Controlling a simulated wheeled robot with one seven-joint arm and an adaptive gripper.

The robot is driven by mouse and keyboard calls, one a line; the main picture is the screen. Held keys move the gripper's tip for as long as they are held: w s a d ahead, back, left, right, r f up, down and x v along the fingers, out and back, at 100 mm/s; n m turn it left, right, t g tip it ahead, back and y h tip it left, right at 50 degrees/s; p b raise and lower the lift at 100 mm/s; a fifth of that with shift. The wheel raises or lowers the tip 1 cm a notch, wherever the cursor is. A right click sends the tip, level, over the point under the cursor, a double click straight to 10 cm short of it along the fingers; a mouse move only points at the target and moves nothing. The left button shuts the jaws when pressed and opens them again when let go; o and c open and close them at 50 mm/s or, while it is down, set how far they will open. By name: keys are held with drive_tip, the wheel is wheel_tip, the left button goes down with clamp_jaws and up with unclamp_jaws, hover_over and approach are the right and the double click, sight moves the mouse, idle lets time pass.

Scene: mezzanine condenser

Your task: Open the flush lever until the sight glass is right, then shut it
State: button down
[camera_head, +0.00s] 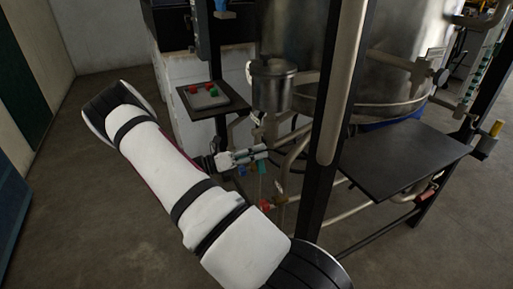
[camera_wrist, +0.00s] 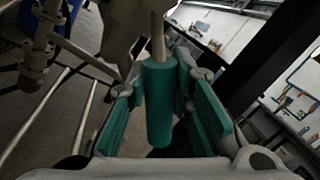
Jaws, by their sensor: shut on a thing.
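My gripper (camera_head: 252,155) is among the pipes below a grey metal pot, in front of the large steel vessel. In the wrist view my gripper (camera_wrist: 164,112) has its green-padded fingers on both sides of a teal cylindrical grip, which I take to be the flush lever's handle (camera_wrist: 160,100). The handle sits on a pale rod running up and away from me. In the head view the lever is small and partly hidden by my fingers. I cannot make out the sight glass or its contents for certain in either view.
The grey pot (camera_head: 273,88) hangs just above my gripper. A small shelf (camera_head: 222,111) with red and green items stands to its left. A dark post (camera_head: 327,125) and a black table (camera_head: 385,172) stand to the right. The floor at left is clear.

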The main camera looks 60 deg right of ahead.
sight(260, 160)
drive_tip(key=n, duration=0.1)
drive_tip(key=s+r+n+h+p, duration=0.1)
drive_tip(key=n, duration=0.1)
drive_tip(key=shift+a+r, duration=0.15)
drive_tip(key=shift+a, duration=0.2)
drive_tip(key=n, duration=0.1)
drive_tip(key=r+n+p, duration=0.1)
drive_tip(key=n, duration=0.1)
drive_tip(key=shift+s+a+r+n+t+h+p, duration=0.15)
drive_tip(key=shift+s+a+n+t+h+p, duration=0.15)
drive_tip(key=shift+s+p, duration=0.1)
drive_tip(key=n, duration=0.1)
drive_tip(key=r+n+p, duration=0.1)
drive_tip(key=n, duration=0.1)
drive_tip(key=shift+s+r+t+h, duration=0.1)
drive_tip(key=shift+s+t+h, duration=0.1)
drive_tip(key=shift+t+h, duration=0.2)
drive_tip(key=shift+a+r+n+t+h+p, duration=0.15)
drive_tip(key=shift+r+n+p, duration=0.25)
drive_tip(key=shift+n, duration=0.5)
drive_tip(key=shift+d+r+n+t+h+p, duration=0.15)
drive_tip(key=shift+r+n+t+p, duration=0.15)
drive_tip(key=shift+n, duration=0.6)
drive_tip(key=shift+a+r, duration=0.1)
drive_tip(key=c, duration=1.4)
unclamp_jaws()
drive_tip(key=v, duration=1.2)
